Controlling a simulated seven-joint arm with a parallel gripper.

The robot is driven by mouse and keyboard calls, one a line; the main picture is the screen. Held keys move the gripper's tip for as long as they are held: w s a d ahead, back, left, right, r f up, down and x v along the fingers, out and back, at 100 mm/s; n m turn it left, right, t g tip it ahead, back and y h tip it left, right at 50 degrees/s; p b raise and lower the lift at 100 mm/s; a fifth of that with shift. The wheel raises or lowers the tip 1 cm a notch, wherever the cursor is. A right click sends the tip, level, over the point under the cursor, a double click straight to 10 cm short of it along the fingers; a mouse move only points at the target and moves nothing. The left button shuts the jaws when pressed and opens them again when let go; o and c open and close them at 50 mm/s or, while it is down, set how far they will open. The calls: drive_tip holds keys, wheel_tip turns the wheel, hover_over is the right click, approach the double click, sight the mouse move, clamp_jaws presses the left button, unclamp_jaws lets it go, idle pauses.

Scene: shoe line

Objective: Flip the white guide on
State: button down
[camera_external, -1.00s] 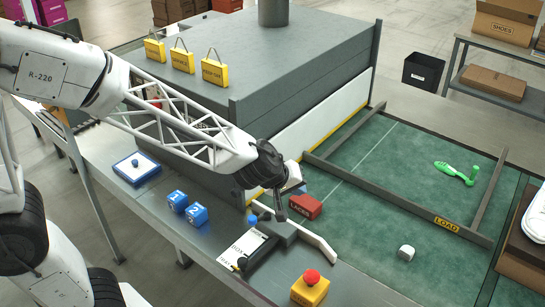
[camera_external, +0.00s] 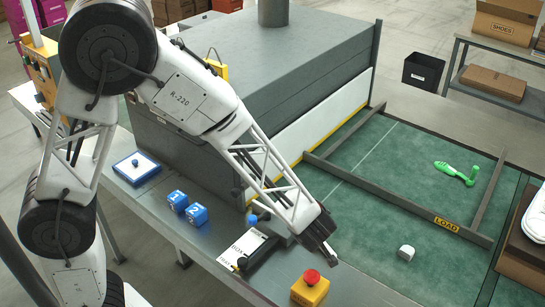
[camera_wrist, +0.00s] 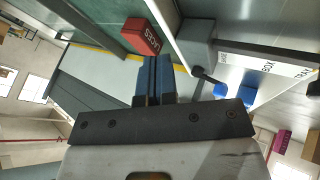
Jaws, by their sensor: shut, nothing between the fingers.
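The white guide is mostly hidden behind my gripper (camera_external: 327,245) in the external view, at the near edge of the green belt. I cannot tell whether the gripper touches it or how far it is swung. My gripper is shut and empty, its fingertips pointing down and to the right. In the wrist view the closed blue fingers (camera_wrist: 153,68) show with nothing between them. A grey block (camera_wrist: 196,38) stands right of the fingers. A thin pale edge runs left of that block; I cannot tell if it is the guide.
A red LACES block (camera_wrist: 140,37) lies on the green belt (camera_external: 365,228). A yellow box with a red button (camera_external: 311,283) stands near the gripper.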

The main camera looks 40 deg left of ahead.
drive_tip(key=shift+s+d+f+n+g+y, duration=0.1)
drive_tip(key=shift+s+f+n+g+y, duration=0.15)
drive_tip(key=shift+f, duration=0.25)
drive_tip(key=shift+s+d+f+n+g+y, duration=0.15)
drive_tip(key=shift+s+f+y, duration=0.15)
drive_tip(key=shift+f, duration=0.2)
drive_tip(key=shift+a, duration=0.1)
drive_tip(key=shift+x, duration=5)
drive_tip(key=shift+w, duration=0.1)
drive_tip(key=w, duration=1.1)
drive_tip(key=w+r, duration=0.1)
drive_tip(key=w, duration=0.4)
drive_tip(key=shift+w, duration=0.4)
drive_tip(key=shift+s+d, duration=0.1)
drive_tip(key=shift+d, duration=0.1)
drive_tip(key=s+v, duration=0.1)
drive_tip(key=v, duration=0.8)
drive_tip(key=shift+s+f, duration=0.1)
drive_tip(key=shift+s, duration=0.05)
